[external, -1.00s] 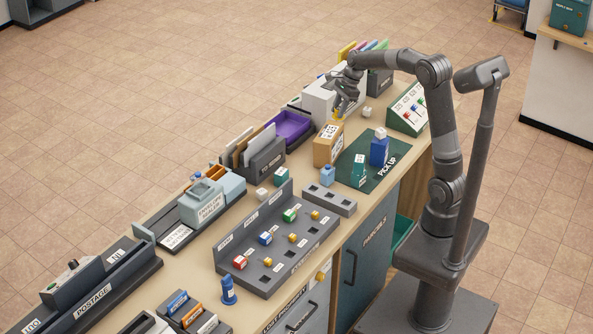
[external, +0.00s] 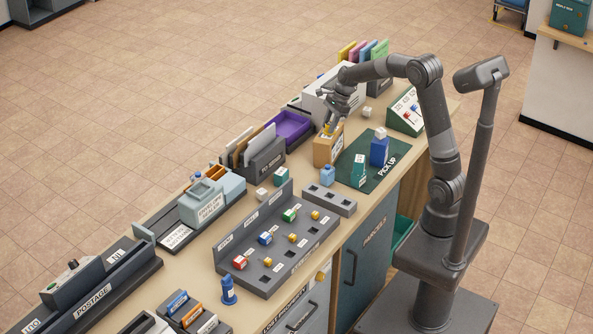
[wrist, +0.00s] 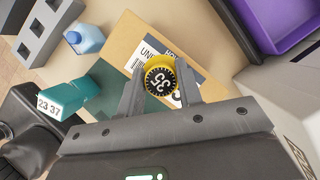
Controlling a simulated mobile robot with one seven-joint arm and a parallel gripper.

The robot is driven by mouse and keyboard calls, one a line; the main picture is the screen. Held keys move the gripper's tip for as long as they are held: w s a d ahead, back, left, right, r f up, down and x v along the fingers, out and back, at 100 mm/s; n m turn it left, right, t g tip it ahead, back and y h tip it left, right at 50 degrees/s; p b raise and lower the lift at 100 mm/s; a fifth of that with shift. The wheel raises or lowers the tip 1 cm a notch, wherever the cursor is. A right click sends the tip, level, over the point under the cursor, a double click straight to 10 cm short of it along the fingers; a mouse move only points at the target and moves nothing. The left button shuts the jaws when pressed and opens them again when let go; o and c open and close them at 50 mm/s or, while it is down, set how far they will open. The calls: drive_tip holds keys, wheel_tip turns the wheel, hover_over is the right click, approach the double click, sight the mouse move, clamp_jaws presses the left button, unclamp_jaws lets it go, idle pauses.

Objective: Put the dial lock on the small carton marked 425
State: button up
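The dial lock (wrist: 160,80) is yellow with a black numbered dial and sits between the two fingers of my gripper (wrist: 160,92) in the wrist view. My gripper is shut on it. In the external view, my gripper (external: 328,128) is over the top of a tan carton (external: 323,152), and the lock is a small yellow spot. In the wrist view the carton (wrist: 125,38) lies behind the lock, with a white barcode label partly covered by the lock and fingers. I cannot read 425 on it. I cannot tell whether the lock touches the carton.
A teal box (wrist: 62,97) and a light-blue bottle (wrist: 84,38) stand near the carton. A blue box (external: 379,152) stands on the green pick-up mat (external: 385,176). A purple tray (external: 290,126) and a white machine (external: 318,98) are behind.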

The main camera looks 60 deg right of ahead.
drive_tip(key=o, duration=0.4)
drive_tip(key=shift+r, duration=0.15)
drive_tip(key=v, duration=1.2)
drive_tip(key=s+a+r+n+t+h, duration=0.1)
drive_tip(key=s+a+r+n, duration=0.1)
drive_tip(key=s+a+n, duration=0.35)
drive_tip(key=s+a+r+n+h, duration=0.1)
drive_tip(key=s+a+r+n, duration=0.1)
drive_tip(key=s+n, duration=0.55)
drive_tip(key=s+a+f+n+t+h, duration=0.1)
drive_tip(key=s+f+n, duration=0.1)
drive_tip(key=s+n, duration=0.3)
drive_tip(key=s+a+f+n+t+h, duration=0.1)
drive_tip(key=s+a+f+n, duration=0.1)
drive_tip(key=s+n, duration=0.3)
drive_tip(key=shift+s+a+f+t, duration=0.3)
drive_tip(key=shift+s, duration=2.1)
